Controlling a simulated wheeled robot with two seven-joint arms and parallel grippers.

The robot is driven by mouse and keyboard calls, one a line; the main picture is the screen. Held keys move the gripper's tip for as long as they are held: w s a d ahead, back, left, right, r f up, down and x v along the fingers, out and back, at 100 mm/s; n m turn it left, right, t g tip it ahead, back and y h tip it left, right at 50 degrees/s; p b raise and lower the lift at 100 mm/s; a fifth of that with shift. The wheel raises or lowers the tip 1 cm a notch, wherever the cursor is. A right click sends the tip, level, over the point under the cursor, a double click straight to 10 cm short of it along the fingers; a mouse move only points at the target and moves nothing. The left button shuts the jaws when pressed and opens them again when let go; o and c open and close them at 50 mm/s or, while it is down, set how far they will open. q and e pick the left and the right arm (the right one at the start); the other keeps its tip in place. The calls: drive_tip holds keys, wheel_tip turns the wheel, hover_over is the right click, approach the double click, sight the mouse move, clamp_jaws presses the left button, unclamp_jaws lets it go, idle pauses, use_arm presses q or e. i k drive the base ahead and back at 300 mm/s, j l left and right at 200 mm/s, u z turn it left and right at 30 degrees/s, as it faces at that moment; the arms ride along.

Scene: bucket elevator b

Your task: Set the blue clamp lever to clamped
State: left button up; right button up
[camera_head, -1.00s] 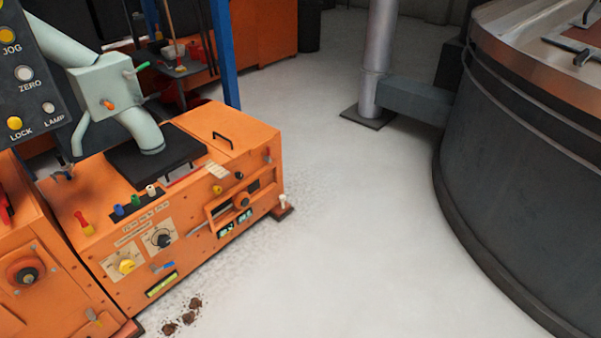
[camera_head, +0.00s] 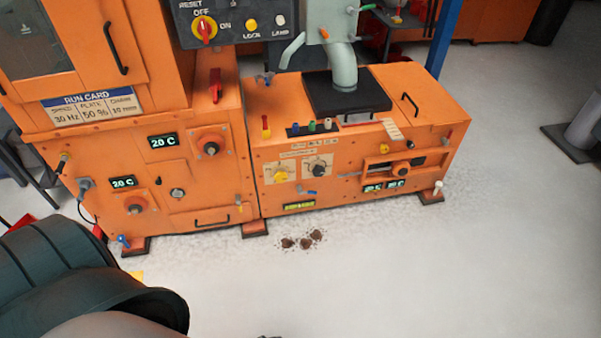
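Several small blue-handled parts show on the orange machine, and I cannot tell for certain which is the clamp lever. A small blue lever (camera_head: 308,192) sits on the front panel below the black dial. Another blue-tipped handle (camera_head: 265,78) stands on the top at the back left. A third blue handle (camera_head: 123,240) is low by the left cabinet's foot. All are too small to read their settings. Neither of my grippers is in view.
The orange machine (camera_head: 350,150) stands beside a taller orange cabinet (camera_head: 90,110). Brown clumps (camera_head: 301,241) lie on the floor in front. A large dark rounded shape (camera_head: 70,285) fills the lower left. The pale floor (camera_head: 430,270) at centre and right is clear.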

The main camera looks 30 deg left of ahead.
sight(299, 190)
drive_tip(key=i+j+u, duration=0.1)
drive_tip(key=u, duration=0.85)
